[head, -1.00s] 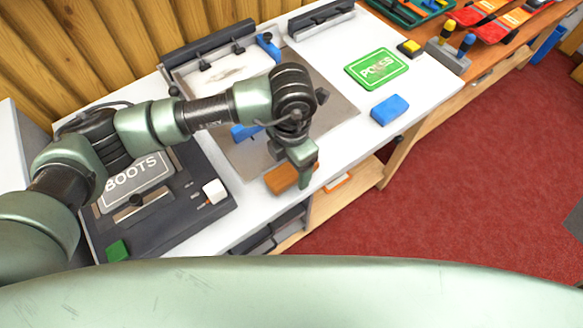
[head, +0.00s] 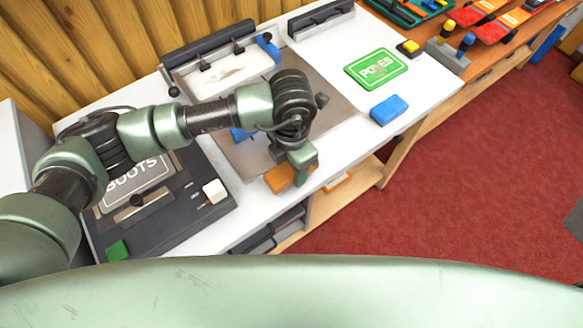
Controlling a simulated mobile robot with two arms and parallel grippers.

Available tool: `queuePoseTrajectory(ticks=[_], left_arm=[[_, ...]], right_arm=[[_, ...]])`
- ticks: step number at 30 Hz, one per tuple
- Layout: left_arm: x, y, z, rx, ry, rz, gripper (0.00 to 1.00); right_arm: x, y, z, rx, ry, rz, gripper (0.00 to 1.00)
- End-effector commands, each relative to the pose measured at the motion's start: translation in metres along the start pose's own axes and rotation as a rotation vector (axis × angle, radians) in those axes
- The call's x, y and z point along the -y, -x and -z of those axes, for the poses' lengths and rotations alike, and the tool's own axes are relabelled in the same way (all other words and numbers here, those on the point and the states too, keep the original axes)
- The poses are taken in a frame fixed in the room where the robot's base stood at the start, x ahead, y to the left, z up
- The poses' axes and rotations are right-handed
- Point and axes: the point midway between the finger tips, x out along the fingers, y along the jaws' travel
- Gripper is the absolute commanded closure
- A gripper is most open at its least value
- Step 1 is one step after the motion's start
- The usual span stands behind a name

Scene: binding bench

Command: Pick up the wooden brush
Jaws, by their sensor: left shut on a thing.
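The wooden brush (head: 279,179) is an orange-brown block near the front edge of the white bench, partly hidden behind my left gripper. My left gripper (head: 296,176) comes down on it from above and is shut on it. I cannot tell whether the brush touches the bench or is slightly above it. My right gripper is not in view.
A grey plate (head: 335,100) lies behind the gripper. A blue block (head: 389,110) and a green sign (head: 376,69) lie to the right. A dark machine with a "BOOTS" plate (head: 137,184) stands at the left. The white bench (head: 425,92) has free room at right.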

Motion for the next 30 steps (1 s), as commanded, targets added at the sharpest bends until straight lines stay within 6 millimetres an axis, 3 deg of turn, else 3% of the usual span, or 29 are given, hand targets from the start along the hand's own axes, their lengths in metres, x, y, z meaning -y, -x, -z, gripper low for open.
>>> queuePoseTrajectory(ticks=[8,21,30], left_arm=[[-0.001,0.04,-0.001,0.005,-0.001,-0.003,0.98],[-0.001,0.159,-0.001,0.004,0.0,-0.003,0.98],[0.0,0.194,0.0,0.001,0.0,-0.001,0.98]], right_arm=[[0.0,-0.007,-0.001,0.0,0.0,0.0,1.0],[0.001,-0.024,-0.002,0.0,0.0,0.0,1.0],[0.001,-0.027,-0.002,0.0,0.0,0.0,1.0]])
